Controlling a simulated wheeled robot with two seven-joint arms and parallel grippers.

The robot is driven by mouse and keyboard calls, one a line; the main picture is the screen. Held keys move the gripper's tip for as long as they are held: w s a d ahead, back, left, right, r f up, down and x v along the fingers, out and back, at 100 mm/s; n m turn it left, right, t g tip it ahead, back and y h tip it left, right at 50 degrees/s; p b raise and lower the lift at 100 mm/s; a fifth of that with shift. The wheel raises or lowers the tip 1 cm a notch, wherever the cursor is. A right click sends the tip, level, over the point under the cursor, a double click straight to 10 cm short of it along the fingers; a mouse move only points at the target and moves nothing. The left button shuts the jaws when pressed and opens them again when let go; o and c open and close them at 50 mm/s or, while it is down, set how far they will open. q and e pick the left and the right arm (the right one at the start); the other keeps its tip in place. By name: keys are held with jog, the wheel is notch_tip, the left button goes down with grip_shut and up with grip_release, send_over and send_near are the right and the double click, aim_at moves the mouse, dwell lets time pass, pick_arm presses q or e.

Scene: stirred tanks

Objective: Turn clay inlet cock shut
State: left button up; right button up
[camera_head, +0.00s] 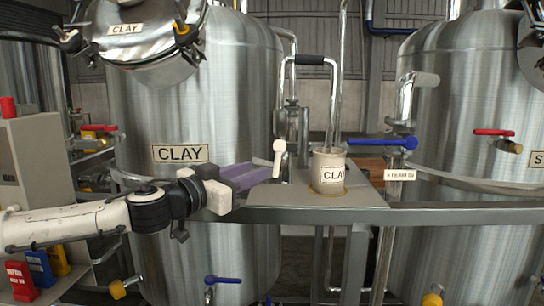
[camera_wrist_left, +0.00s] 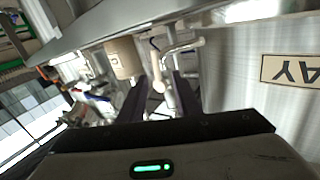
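A cream lever handle (camera_head: 279,152), which I take to be the clay inlet cock, stands upright at the right side of the tank labelled CLAY (camera_head: 180,80). My left gripper (camera_head: 268,168) comes in from the left with its purple fingers level, tips close to the handle. In the left wrist view the two dark fingers are apart, and the cream handle (camera_wrist_left: 158,84) shows between them near the tips. I cannot tell whether either finger touches it. The valve body behind the handle is partly hidden. My right gripper is not in view.
A cream pot labelled CLAY (camera_head: 328,172) stands on a grey shelf (camera_head: 362,195) just right of the handle, with a bent pipe (camera_head: 335,100) running down into it. A blue lever (camera_head: 383,143) lies level farther right. A steel rail (camera_head: 430,215) runs along the front.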

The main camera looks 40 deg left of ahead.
aim_at(275, 164)
pick_arm(q)
jog(key=shift+w+r+p, duration=0.35)
jog(key=shift+w+p, duration=0.2)
jog(key=shift+p, duration=0.35)
jog(key=shift+w+d+p, duration=0.45)
jog(key=shift+w+p, duration=0.2)
jog(key=shift+p, duration=0.45)
jog(key=w+p, duration=0.1)
jog(key=w, duration=0.2)
jog(key=shift+f, duration=0.2)
jog(key=shift+w+f+p, duration=0.1)
jog(key=shift+w+p, duration=0.3)
jog(key=shift+w, duration=0.35)
jog(key=shift+w+f, duration=0.1)
jog(key=shift+w, duration=0.15)
jog(key=shift+c, duration=0.4)
grip_shut()
